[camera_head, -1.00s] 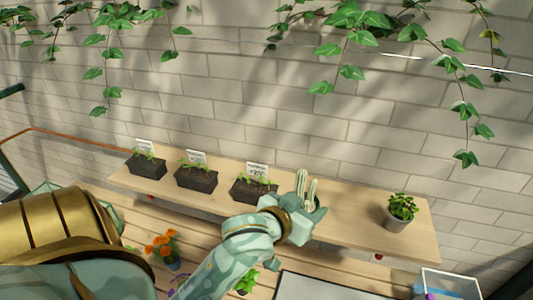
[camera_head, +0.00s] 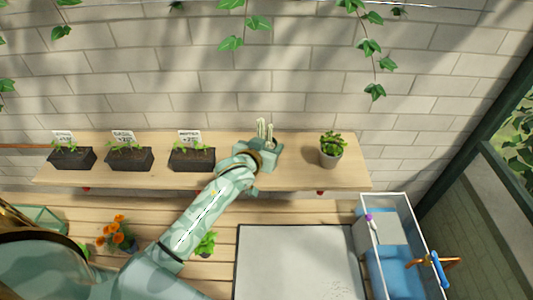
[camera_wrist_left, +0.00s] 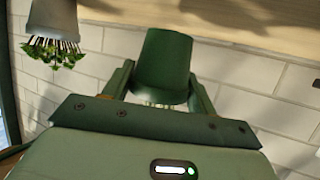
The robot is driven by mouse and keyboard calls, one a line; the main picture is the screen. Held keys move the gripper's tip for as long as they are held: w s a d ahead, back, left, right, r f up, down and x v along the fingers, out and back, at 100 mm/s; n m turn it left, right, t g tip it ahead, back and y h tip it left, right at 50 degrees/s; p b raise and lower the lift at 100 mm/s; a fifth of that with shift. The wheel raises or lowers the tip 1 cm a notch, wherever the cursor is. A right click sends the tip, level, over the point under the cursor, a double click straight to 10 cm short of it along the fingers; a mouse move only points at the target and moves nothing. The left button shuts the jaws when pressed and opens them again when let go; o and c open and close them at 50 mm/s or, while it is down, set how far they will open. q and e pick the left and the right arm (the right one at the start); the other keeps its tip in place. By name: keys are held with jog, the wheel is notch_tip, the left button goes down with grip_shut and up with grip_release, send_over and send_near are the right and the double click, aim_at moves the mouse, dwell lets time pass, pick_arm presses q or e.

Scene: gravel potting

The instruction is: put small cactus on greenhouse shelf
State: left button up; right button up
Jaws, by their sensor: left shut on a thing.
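The small cactus (camera_head: 265,130) has pale upright stems and shows above my left gripper (camera_head: 261,152) in the head view. In the left wrist view its dark green pot (camera_wrist_left: 162,65) sits between the two fingers of my left gripper (camera_wrist_left: 162,85), which is shut on it. That view is upside down, and only the stem bases show below the pot's rim. The wooden shelf (camera_head: 295,176) runs along the brick wall. The cactus is over the shelf, between the third planter and the potted succulent. I cannot tell whether the pot touches the shelf. My right gripper is not in view.
Several black seedling planters with labels, such as one nearest the cactus (camera_head: 192,160), stand on the shelf's left. A potted succulent (camera_head: 332,150) stands on its right. Below are orange flowers (camera_head: 118,232), a grey tray (camera_head: 298,262) and a clear-sided bin (camera_head: 400,200).

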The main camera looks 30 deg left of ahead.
pick_arm(q)
jog(key=f, duration=0.3)
jog(key=shift+w+f, duration=0.35)
jog(key=shift+s, duration=0.1)
jog(key=o, duration=1.1)
jog(key=shift+f, duration=0.1)
jog(key=shift+s+r, duration=0.1)
jog(key=shift+r, duration=0.1)
jog(key=v, duration=1.1)
jog(key=shift+s+r, duration=0.2)
jog(key=shift+s, duration=0.1)
jog(key=shift+f, duration=0.1)
